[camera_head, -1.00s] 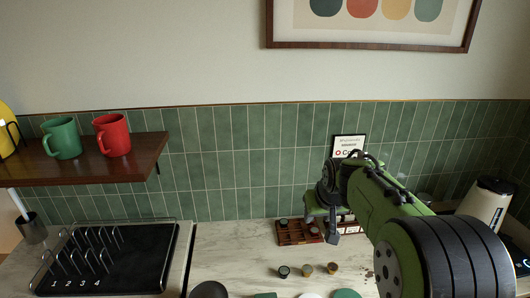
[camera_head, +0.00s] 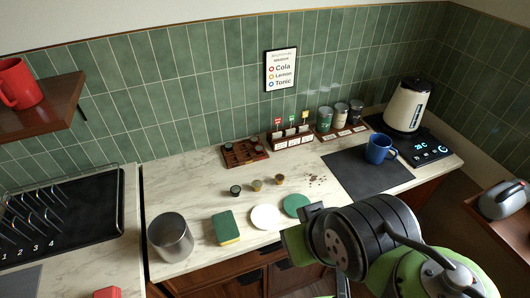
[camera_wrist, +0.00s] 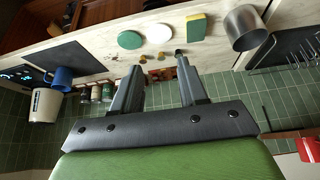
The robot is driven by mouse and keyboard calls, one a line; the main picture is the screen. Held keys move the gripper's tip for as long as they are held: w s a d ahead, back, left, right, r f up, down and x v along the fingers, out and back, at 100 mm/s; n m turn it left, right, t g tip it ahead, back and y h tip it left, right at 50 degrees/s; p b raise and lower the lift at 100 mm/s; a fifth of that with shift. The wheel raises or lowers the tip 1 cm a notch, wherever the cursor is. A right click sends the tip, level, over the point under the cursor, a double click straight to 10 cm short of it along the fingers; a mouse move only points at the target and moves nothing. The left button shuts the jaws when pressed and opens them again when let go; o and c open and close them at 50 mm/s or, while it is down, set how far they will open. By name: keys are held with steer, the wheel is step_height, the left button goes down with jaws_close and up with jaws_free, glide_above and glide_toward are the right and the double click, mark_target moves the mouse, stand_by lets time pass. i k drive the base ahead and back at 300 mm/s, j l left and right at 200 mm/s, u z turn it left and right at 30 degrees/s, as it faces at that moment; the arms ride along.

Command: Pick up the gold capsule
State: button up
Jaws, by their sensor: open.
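Three small capsules stand in a row on the marble counter in the head view: a dark one (camera_head: 235,190) at left and two gold-brown ones, in the middle (camera_head: 256,185) and at right (camera_head: 279,179). I cannot tell surely which is the gold capsule. The wrist view, turned upside down, shows the dark capsule (camera_wrist: 178,51) partly behind a finger and the two gold-brown ones (camera_wrist: 162,55) (camera_wrist: 143,57) between the fingers. My gripper (camera_wrist: 156,74) is open and empty, apart from the capsules. In the head view its fingers are hard to make out.
A white disc (camera_head: 265,217), green disc (camera_head: 296,205), sponge (camera_head: 226,228) and metal canister (camera_head: 171,238) lie in front of the capsules. A wooden rack (camera_head: 245,153) stands behind. A blue mug (camera_head: 380,150) and kettle (camera_head: 406,105) are at right. Dark crumbs lie right of the capsules.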

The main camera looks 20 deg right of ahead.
mark_target(279, 178)
steer(key=l+u, duration=0.85)
steer(key=k+l+u, duration=0.1)
steer(key=l+u, duration=0.3)
steer(key=k+l+u, duration=0.15)
steer(key=l+u, duration=0.25)
